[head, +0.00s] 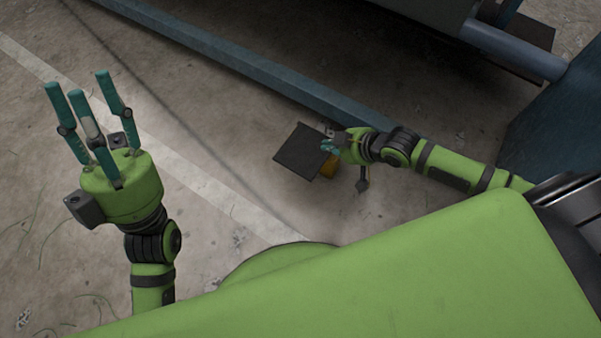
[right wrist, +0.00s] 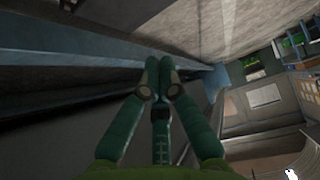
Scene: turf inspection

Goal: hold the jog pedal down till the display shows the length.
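I cannot make out a display showing a length in either view.
A long blue rail (head: 250,67) of the machine runs just behind the plate. A blue post (head: 550,125) stands at the right, near my right arm. The concrete floor (head: 215,110) with a pale painted line is clear between my grippers.

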